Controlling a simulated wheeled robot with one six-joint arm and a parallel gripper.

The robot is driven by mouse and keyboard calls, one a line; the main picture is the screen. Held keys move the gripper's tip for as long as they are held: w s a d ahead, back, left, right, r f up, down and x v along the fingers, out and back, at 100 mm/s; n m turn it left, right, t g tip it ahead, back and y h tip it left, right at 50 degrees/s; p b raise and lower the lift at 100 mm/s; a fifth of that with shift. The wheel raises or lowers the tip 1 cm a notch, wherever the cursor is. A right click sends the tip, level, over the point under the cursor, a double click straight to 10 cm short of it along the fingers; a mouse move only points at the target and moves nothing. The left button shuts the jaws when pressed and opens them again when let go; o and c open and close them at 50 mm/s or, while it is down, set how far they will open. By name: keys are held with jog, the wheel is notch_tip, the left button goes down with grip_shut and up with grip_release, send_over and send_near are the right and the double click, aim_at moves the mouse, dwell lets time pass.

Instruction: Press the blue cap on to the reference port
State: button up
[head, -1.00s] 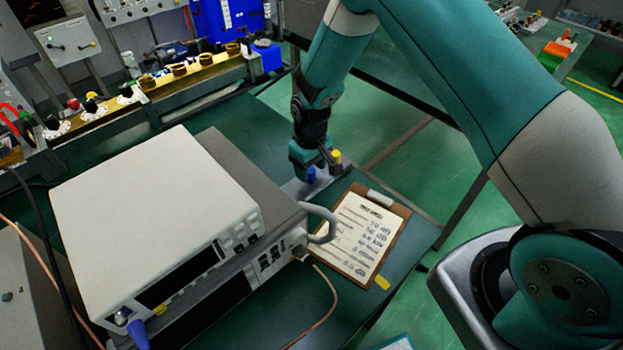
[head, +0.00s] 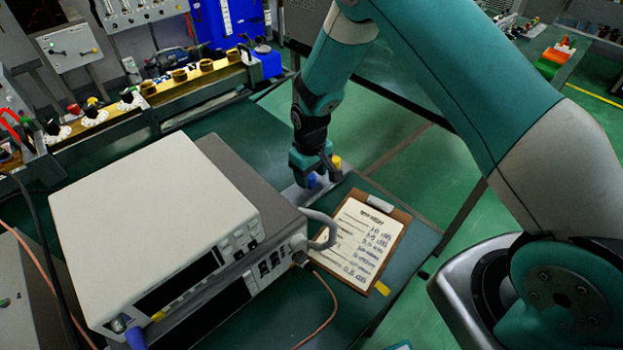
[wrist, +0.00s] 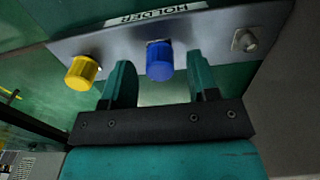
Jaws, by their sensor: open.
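The blue cap (wrist: 160,62) sits in the grey plate marked HOLDER (wrist: 222,36). In the wrist view it lies between the two spread fingers of my gripper (wrist: 161,82), with a gap to each finger. My gripper (head: 325,174) is open and empty, close to the holder. The blue cap (head: 311,181) also shows small in the head view, beside the fingers. The white instrument (head: 160,225) stands at left with a round metal connector (head: 119,323) at its lower front corner. I cannot tell whether that connector is the reference port.
A yellow cap (wrist: 82,72) sits in the holder left of the blue one. A clipboard (head: 362,240) lies right of the holder. The instrument's grey handle (head: 322,228) sticks out near it. A copper-coloured cable (head: 331,305) runs over the green table.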

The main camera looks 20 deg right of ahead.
aim_at(311, 176)
grip_shut()
dwell(0.3)
jog(key=shift+r, duration=0.15)
jog(key=shift+r+p, duration=2.1)
jog(key=shift+r, duration=0.8)
jog(key=s+d+m, duration=0.4)
jog(key=s+d, duration=0.6)
jog(key=shift+r, duration=0.15)
